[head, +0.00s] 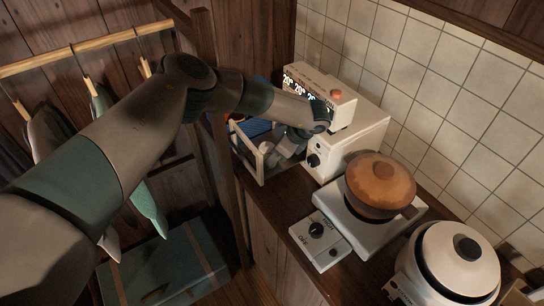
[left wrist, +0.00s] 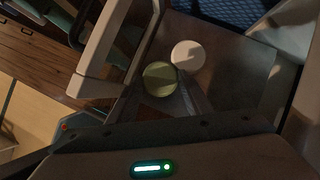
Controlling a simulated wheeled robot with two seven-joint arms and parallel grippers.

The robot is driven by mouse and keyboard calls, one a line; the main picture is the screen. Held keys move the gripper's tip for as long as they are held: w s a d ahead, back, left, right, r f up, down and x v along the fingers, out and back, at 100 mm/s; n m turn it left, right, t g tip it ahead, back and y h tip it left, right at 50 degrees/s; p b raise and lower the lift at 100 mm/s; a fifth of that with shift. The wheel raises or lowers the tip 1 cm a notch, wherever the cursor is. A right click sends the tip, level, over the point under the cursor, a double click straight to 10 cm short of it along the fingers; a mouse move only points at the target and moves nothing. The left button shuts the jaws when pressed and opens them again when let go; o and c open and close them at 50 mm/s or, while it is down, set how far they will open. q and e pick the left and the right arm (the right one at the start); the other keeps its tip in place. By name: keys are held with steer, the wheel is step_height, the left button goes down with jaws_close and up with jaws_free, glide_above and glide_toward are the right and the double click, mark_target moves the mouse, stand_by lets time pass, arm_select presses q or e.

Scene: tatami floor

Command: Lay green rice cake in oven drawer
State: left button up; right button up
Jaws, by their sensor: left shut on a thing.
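The green rice cake (left wrist: 159,78) shows in the left wrist view at the tip of my left gripper (left wrist: 176,88), which is shut on it. Part of the cake is hidden by the fingers. A white round rice cake (left wrist: 187,55) is just beside it, over the dark drawer floor. The oven drawer (head: 262,162) is pulled out, with a pale front frame; it also shows in the left wrist view (left wrist: 98,55). In the head view my left gripper (head: 284,152) is low at the drawer, and the green cake cannot be made out there. My right gripper is in neither view.
The white oven (head: 345,140) with its knob stands behind the drawer. A blue woven surface (left wrist: 225,12) lies beyond the drawer floor. A brown lidded pot (head: 380,182) on a burner and a rice cooker (head: 452,262) stand to the right. Clothes hang at the left.

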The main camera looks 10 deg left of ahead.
arm_select(q)
steer(key=shift+s+f+b, duration=0.3)
steer(key=shift+f+b, duration=0.05)
steer(key=shift+f, duration=0.2)
steer(key=o, duration=0.7)
steer(key=shift+o, duration=0.2)
steer(key=shift+r+p, duration=0.35)
steer(key=shift+p, duration=0.15)
steer(key=shift+w+d+r, duration=0.1)
steer(key=b+v, duration=0.3)
steer(key=v, duration=0.3)
steer(key=shift+w+r, duration=0.1)
steer(key=shift+w, duration=0.05)
steer(key=shift+d+r, duration=0.25)
steer(key=shift+r, duration=0.3)
